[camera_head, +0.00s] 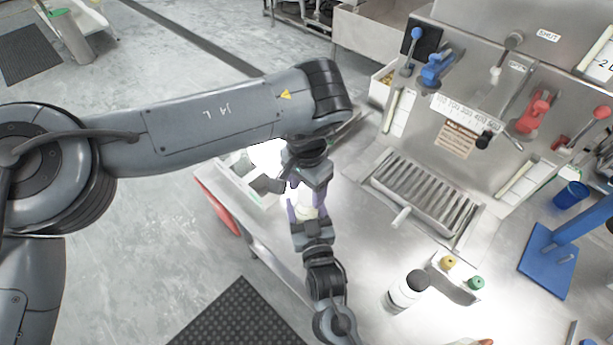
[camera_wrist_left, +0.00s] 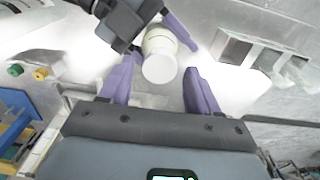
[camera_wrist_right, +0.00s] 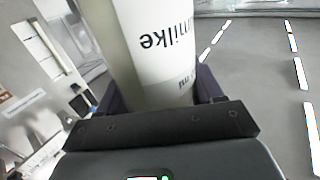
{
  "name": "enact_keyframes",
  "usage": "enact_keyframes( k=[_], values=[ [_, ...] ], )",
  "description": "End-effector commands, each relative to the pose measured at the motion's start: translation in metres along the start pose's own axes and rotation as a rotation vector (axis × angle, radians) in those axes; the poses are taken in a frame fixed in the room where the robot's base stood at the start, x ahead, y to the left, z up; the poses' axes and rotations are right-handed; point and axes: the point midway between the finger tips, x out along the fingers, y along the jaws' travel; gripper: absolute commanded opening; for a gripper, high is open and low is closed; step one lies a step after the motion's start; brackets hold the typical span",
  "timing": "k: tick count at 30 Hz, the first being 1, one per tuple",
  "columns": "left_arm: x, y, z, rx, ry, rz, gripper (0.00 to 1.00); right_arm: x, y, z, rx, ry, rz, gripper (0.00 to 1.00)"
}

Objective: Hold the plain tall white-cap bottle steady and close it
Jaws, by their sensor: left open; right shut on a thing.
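My right gripper (camera_head: 304,222) is shut around the bottle body. In the right wrist view the body (camera_wrist_right: 155,50) fills the space between the fingers, with inverted dark lettering.
A bin (camera_head: 245,180) stands left of the grippers.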

Motion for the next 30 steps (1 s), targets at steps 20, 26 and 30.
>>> enact_keyframes(
  k=[20,26,30],
  values=[
    [0.01,0.0,0.0003,0.0,0.0,0.0,0.33,-0.0001,0.0,0.0005,0.0,-0.001,0.0,0.0],
    [0.0099,-0.0002,0.0002,0.0,0.0,0.0,0.04,-0.0001,0.0,0.0005,0.0,-0.001,0.0,0.0],
    [0.0099,-0.0002,0.0003,0.045,-0.001,0.0,0.03,-0.0001,0.0,0.0005,0.0,-0.001,0.0,0.0]
  ],
)
